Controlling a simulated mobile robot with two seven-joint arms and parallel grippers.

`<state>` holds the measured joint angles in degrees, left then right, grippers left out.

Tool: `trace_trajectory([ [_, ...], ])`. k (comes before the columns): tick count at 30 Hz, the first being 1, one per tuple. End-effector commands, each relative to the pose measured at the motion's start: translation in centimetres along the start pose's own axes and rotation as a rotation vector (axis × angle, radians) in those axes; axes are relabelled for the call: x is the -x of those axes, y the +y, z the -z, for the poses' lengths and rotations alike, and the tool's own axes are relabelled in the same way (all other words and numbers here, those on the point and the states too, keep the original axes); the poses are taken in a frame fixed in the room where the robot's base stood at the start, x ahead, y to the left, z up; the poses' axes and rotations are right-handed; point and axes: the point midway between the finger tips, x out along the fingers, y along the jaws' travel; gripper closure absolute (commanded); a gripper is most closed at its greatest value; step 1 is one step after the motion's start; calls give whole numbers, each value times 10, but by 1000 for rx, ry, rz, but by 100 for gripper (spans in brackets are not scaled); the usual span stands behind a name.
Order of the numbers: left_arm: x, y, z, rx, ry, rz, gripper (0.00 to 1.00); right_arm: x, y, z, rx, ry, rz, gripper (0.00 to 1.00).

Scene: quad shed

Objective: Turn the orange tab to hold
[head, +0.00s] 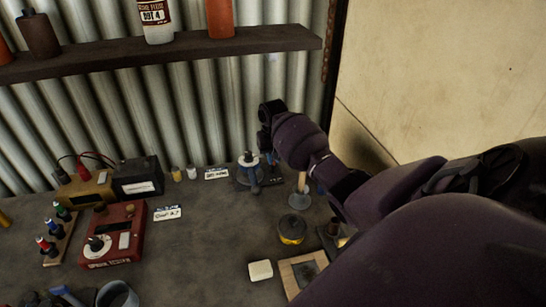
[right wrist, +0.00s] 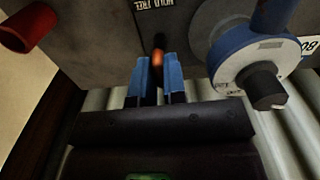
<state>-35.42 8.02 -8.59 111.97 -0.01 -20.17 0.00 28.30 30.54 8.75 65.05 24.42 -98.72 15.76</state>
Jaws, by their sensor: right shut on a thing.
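The orange tab (right wrist: 157,59) shows in the right wrist view, small and rounded, against a grey plate (right wrist: 105,32). My right gripper (right wrist: 158,70) has its two blue fingers closed on either side of the tab. A black label reading HOLD FREE (right wrist: 155,4) sits above it, partly cut off. I cannot tell which word the tab points at. In the head view my right gripper (head: 269,157) reaches to the back of the bench by the corrugated wall, and the tab cannot be made out there. My left gripper is not in view.
A blue-and-white dial (right wrist: 250,65) is close right of the fingers, and a red cylinder (right wrist: 30,27) is at left. On the bench are a red box (head: 113,237), a yellow-black tin (head: 292,229) and a wooden frame (head: 288,277). A shelf (head: 180,47) hangs above. The bench middle is clear.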

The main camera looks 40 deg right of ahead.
Motion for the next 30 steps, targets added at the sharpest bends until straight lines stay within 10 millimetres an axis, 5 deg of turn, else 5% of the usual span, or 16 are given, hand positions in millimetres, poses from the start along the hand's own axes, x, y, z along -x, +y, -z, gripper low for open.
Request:
trace_trajectory([
  [19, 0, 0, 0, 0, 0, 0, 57, 2, 0, 1, -48, 2, 0, 100],
  [20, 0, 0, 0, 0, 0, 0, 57, 2, 0, 1, -48, 2, 0, 84],
  [24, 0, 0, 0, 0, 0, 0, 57, 1, 0, 1, -47, 2, 0, 63],
  [30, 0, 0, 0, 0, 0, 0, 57, 1, 0, 0, -46, 1, 0, 63],
])
